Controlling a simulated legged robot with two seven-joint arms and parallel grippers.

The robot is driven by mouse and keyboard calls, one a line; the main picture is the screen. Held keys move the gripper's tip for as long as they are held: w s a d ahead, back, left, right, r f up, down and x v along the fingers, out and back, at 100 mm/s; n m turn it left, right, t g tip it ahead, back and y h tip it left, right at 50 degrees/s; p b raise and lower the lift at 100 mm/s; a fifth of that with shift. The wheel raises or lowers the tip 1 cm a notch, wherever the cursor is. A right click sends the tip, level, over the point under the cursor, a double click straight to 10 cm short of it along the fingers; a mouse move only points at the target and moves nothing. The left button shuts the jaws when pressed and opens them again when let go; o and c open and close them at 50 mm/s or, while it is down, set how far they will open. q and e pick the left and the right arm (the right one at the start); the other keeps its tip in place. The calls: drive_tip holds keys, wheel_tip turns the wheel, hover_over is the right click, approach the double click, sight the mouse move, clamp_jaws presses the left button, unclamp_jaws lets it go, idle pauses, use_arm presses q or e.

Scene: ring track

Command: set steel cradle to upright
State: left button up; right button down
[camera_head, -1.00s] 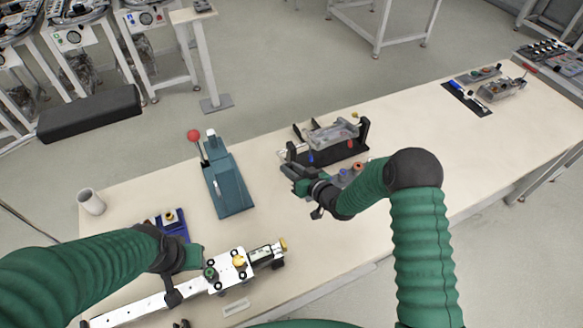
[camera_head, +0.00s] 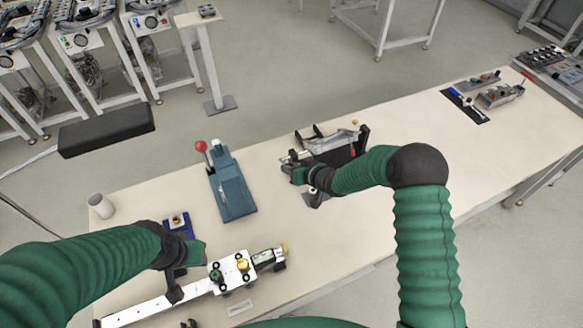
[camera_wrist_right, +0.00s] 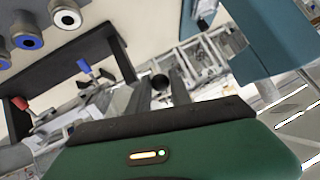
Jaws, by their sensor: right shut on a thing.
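The steel cradle (camera_head: 336,138) is a grey metal piece hung in a black stand (camera_head: 362,140) at the middle of the bench. It looks tilted, but the arm hides part of it. My right gripper (camera_head: 290,167) is at the stand's left end. In the right wrist view its two fingers (camera_wrist_right: 160,92) are shut on a small dark round knob (camera_wrist_right: 160,81). Grey metal of the cradle (camera_wrist_right: 62,123) shows to the left of the fingers there. My left gripper (camera_head: 175,280) is over the white rail (camera_head: 140,312) at the front left; its jaws are unclear.
A teal press (camera_head: 232,185) with a red ball lever stands left of the stand. In the wrist view, red and blue pins stick out at the black frame (camera_wrist_right: 75,65). The bench right of my arm is mostly clear.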

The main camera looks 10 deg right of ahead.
drive_tip(key=shift+w+r, duration=0.1)
drive_tip(key=c, duration=1.2)
unclamp_jaws()
drive_tip(key=b+v, duration=0.1)
drive_tip(key=v, duration=1.5)
drive_tip(key=shift+s+d+r, duration=0.1)
drive_tip(key=shift+s+d, duration=0.15)
drive_tip(key=shift+d, duration=0.05)
